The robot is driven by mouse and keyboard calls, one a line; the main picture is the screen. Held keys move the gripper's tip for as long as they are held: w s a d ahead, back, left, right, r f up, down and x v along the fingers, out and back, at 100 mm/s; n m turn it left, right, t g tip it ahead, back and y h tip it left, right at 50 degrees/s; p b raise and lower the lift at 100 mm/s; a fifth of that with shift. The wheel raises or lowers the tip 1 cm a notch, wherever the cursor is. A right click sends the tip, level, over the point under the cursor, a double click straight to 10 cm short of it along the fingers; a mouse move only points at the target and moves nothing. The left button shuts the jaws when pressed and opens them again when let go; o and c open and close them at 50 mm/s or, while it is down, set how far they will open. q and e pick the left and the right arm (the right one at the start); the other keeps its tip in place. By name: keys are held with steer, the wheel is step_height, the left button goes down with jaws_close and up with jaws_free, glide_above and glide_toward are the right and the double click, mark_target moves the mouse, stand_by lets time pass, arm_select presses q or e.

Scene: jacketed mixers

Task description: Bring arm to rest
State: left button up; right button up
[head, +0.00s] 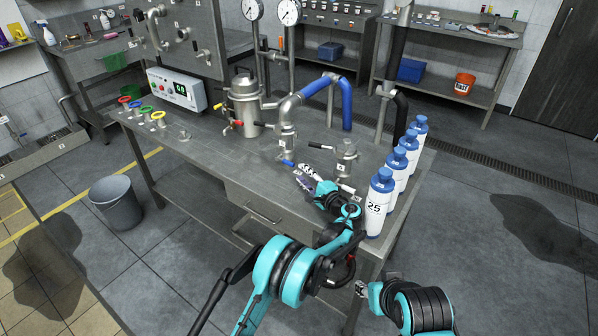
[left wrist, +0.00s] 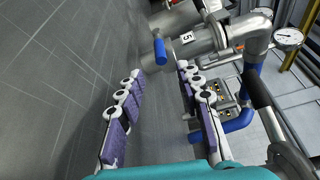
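My left gripper (head: 305,177) reaches over the front edge of the grey metal workbench (head: 215,150). Its two fingers with purple pads are apart and empty in the left wrist view (left wrist: 160,90). A small blue valve handle (head: 288,163) on the pipework is just beyond its fingertips. That blue handle also shows in the left wrist view (left wrist: 160,51), ahead of the fingers and apart from them. My right gripper (head: 364,290) is low at the bottom right, in front of the bench and small in view; its finger opening is unclear.
White bottles with blue caps (head: 379,203) stand along the bench's right end, close to my left gripper. A metal vessel (head: 244,102), a pipe with a blue section (head: 335,88) and a control box (head: 177,91) stand farther back. A grey bucket (head: 114,203) is on the floor.

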arm_select(q)
steer(key=shift+s+r, duration=0.1)
stand_by(0.4)
steer(key=shift+n+g, duration=0.7)
steer(key=shift+g, duration=0.2)
steer(key=a+r, duration=0.2)
steer(key=a, duration=0.1)
steer(key=s+a+r, duration=0.1)
steer(key=a+r, duration=0.1)
steer(key=s+a+r+n+g+h, duration=0.2)
steer(key=s+a+r+n+g, duration=0.15)
steer(key=s+a+r, duration=0.5)
steer(key=s+a+n+g+h, duration=0.1)
steer(key=s+a+n, duration=0.1)
steer(key=s+a, duration=0.45)
steer(key=s+a+n+g+h, duration=0.1)
steer(key=s+a+n+h, duration=0.15)
steer(key=s, duration=0.65)
steer(key=s+f+n+h, duration=0.2)
steer(key=s, duration=0.8)
steer(key=s+f+n+h, duration=0.1)
steer(key=s+f+n, duration=0.1)
steer(key=s, duration=0.9)
steer(key=shift+d+f+h, duration=0.3)
steer(key=shift+f+h, duration=0.05)
steer(key=shift+f, duration=0.45)
